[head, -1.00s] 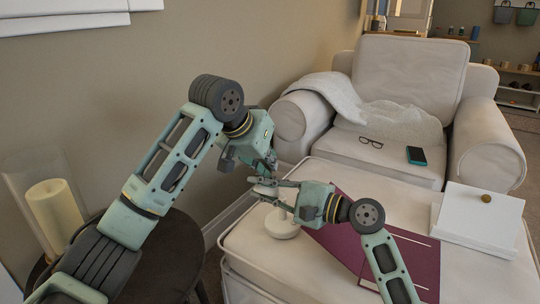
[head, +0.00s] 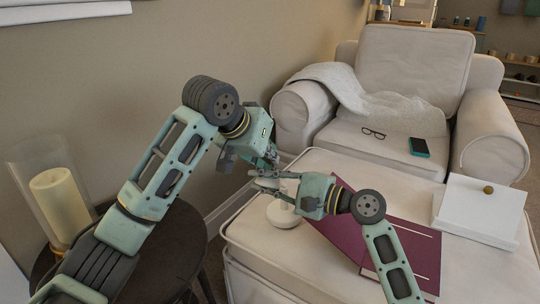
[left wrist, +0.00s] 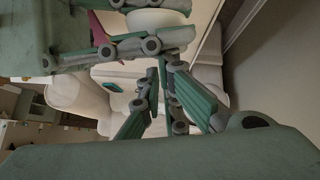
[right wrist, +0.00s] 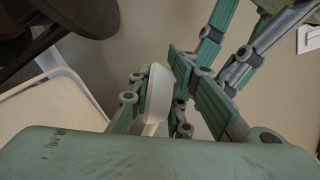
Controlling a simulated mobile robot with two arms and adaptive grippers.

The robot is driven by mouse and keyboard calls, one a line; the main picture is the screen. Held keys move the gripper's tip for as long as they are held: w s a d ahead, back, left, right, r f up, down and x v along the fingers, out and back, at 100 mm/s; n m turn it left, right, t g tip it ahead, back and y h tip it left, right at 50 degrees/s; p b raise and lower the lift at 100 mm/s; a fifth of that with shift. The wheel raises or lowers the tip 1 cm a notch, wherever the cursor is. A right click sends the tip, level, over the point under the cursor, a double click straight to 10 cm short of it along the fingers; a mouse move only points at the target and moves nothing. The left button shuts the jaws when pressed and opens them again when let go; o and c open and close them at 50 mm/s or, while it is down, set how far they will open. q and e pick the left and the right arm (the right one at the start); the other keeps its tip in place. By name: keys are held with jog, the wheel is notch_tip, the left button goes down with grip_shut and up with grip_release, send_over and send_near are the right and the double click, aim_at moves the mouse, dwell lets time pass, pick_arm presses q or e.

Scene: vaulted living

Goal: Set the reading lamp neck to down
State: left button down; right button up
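The white reading lamp stands on the near left corner of the cream ottoman; its round base (head: 283,214) shows in the head view, with its upper part mostly hidden behind my grippers. My right gripper (head: 266,183) is at the lamp's upper part, its fingers on both sides of it. In the right wrist view the white lamp part (right wrist: 157,95) fills the gap between these fingers, so they look shut on it. My left gripper (head: 258,165) is just above and behind the right one, its fingers a little apart with nothing seen between them (left wrist: 160,85).
A maroon folder (head: 405,245) and a white box with a knob (head: 480,208) lie on the ottoman (head: 325,275). Behind is an armchair (head: 410,80) with glasses (head: 373,133) and a phone (head: 419,147). A candle in glass (head: 60,203) stands on the dark round table at left.

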pick_arm(q)
jog(key=shift+s+f, duration=0.2)
jog(key=shift+f, duration=0.25)
pick_arm(e)
jog(key=o, duration=0.4)
jog(key=shift+w+d+r, duration=0.3)
jog(key=shift+d, duration=0.05)
jog(key=shift+o, duration=0.2)
pick_arm(q)
jog(key=shift+w+r, duration=0.1)
pick_arm(e)
jog(key=shift+s+a, duration=0.1)
